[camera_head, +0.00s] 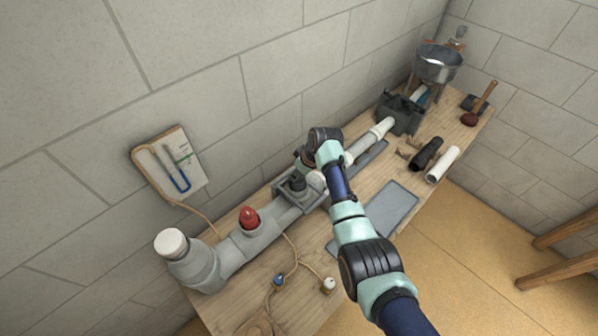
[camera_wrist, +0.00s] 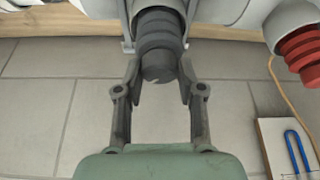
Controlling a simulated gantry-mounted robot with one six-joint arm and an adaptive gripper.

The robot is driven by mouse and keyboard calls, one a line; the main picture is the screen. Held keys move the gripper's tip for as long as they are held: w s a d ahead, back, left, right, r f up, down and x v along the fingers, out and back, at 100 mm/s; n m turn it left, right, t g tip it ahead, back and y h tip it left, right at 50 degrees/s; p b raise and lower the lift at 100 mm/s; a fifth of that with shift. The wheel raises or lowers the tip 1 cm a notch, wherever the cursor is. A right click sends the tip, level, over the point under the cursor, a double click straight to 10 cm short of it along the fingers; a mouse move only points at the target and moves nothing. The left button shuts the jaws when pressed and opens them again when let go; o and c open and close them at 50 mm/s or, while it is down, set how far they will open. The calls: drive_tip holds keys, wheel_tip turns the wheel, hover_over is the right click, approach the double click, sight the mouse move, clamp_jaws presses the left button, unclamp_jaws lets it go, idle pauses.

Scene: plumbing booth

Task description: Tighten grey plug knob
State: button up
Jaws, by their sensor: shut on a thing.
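The dark grey plug knob (camera_wrist: 158,38) has stepped rings and sits in the pipe fitting at the top middle of the wrist view. My gripper (camera_wrist: 159,72) has one finger on each side of the knob's end and is shut on it. In the head view the dark plug (camera_head: 297,182) shows in its grey fitting on the pipe line, partly hidden by my gripper (camera_head: 306,160). The contact at the fingertips is small and partly shaded.
A red plug (camera_head: 249,218) stands in the pipe nearby. A white-capped pipe end (camera_head: 171,243) is at the left of the wooden bench (camera_head: 312,312). A board with a blue tube gauge (camera_head: 172,162) hangs on the wall. A grey tray (camera_head: 391,207) lies right of my arm.

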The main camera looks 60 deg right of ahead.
drive_tip(key=m+p, duration=0.1)
drive_tip(key=m+h+p, duration=0.1)
drive_tip(key=m+p, duration=0.1)
drive_tip(key=shift+a+r+m+g, duration=0.15)
drive_tip(key=shift+m+g, duration=0.15)
drive_tip(key=m, duration=0.2)
drive_tip(key=m+g+h+p, duration=0.1)
drive_tip(key=m, duration=0.1)
drive_tip(key=shift+w+m+h, duration=0.15)
drive_tip(key=shift+m+h, duration=0.15)
drive_tip(key=m+b, duration=0.1)
drive_tip(key=m+g, duration=0.1)
drive_tip(key=m, duration=0.1)
drive_tip(key=m+g+b, duration=0.1)
drive_tip(key=m, duration=0.1)
drive_tip(key=shift+w+f+h+b, duration=0.1)
drive_tip(key=shift+f+h+b, duration=0.25)
drive_tip(key=shift+h, duration=0.05)
drive_tip(key=shift+r+m+g+b, duration=0.1)
drive_tip(key=shift+m+g+b, duration=0.6)
drive_tip(key=shift+m+b, duration=0.8)
drive_tip(key=shift+m, duration=0.4)
drive_tip(key=o, duration=1.1)
drive_tip(key=shift+o, duration=0.2)
drive_tip(key=shift+r, duration=0.1)
